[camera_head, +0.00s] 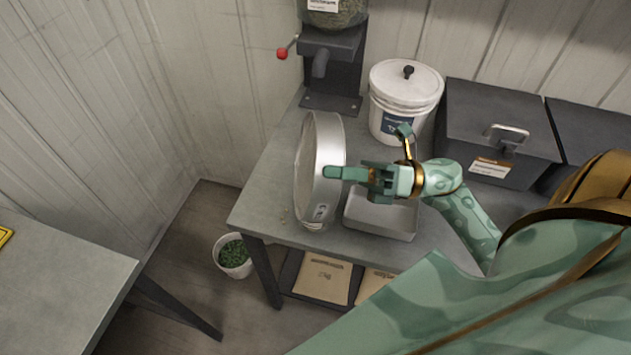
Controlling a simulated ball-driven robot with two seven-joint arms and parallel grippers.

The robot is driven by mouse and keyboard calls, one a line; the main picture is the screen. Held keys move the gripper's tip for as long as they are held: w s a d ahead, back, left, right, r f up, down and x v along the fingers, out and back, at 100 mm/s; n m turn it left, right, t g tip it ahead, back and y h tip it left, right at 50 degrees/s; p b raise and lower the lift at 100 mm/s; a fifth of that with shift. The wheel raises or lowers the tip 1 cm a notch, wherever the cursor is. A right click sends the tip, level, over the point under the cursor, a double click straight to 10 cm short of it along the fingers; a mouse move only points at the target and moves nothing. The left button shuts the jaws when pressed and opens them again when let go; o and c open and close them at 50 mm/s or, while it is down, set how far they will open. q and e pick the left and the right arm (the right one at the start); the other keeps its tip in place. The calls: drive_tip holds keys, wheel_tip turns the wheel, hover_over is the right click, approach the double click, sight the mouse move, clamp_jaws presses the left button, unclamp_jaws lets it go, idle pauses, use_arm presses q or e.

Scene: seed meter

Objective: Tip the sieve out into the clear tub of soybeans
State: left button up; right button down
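The sieve (334,150), a round pale metal pan, is tilted steeply onto its edge over the left part of the grey bench. Its open face is turned away to the left, so its contents are hidden. My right gripper (345,174) is at the sieve's right side, with one finger across its wall; it appears shut on the rim, the other finger being hidden. A pale, shallow rectangular container (380,222) sits just right of the sieve, partly under my gripper. No clear tub of soybeans can be made out. My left gripper is out of view.
Behind stand a dark dispenser (333,65) with a red-knobbed lever, a lidded white bucket (403,95) and dark lidded bins (495,125). A few pale specks lie on the bench (262,190) left of the sieve. A pot of green pellets (233,255) stands on the floor.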

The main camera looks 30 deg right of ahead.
drive_tip(key=shift+d, duration=0.2)
drive_tip(key=shift+s+d+f+y+b, duration=0.15)
drive_tip(key=shift+s+d+y+b, duration=0.2)
drive_tip(key=shift+b, duration=0.65)
